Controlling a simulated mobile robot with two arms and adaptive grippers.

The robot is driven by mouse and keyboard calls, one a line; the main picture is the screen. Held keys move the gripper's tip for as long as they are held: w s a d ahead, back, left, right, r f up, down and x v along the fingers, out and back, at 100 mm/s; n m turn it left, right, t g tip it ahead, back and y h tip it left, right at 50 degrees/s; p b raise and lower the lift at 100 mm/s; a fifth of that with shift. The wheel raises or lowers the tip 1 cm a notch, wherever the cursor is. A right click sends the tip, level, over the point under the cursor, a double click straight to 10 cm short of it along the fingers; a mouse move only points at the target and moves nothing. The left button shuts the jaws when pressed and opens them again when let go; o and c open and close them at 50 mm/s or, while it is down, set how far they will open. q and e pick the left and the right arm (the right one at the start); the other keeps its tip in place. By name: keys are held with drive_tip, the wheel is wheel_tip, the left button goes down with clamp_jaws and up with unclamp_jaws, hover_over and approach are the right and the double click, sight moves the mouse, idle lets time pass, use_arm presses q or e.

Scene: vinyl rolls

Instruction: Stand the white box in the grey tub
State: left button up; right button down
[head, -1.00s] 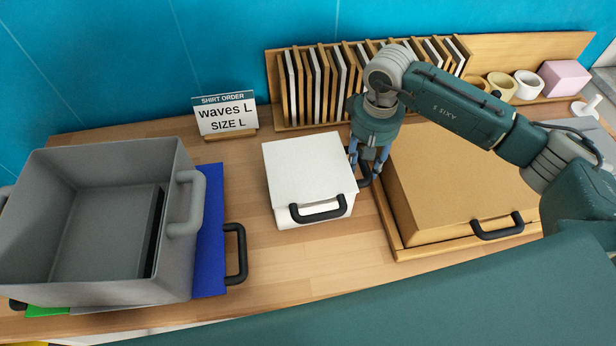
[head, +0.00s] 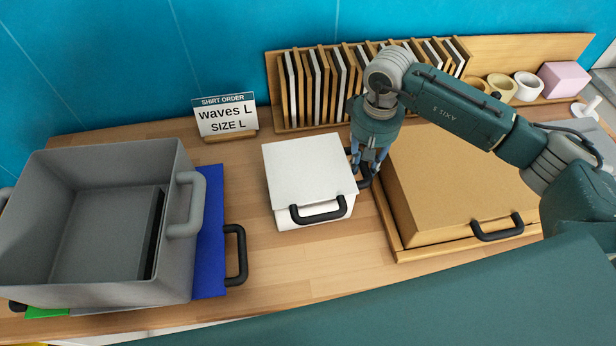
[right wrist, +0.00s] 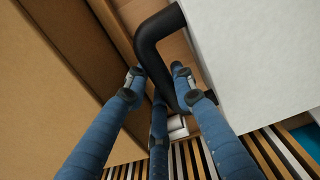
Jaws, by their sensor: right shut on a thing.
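The white box (head: 308,170) stands on the wooden table in the middle of the head view. It has a black handle (head: 318,211) on its front and another on its right side, which shows in the right wrist view (right wrist: 152,40). My right gripper (head: 368,162) points down at the box's right side, its blue fingers shut around that side handle. The box fills the upper right of the right wrist view (right wrist: 265,60). The grey tub (head: 95,290) is at the left, open at the top, with a dark grey slab (head: 110,235) inside. My left gripper is out of view.
A large tan box (head: 460,180) sits close right of my right gripper. A rack of upright boards (head: 320,85) and an order sign (head: 225,115) stand behind.

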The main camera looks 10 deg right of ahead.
drive_tip(key=shift+r+p, duration=1.2)
drive_tip(key=shift+r, duration=2.3)
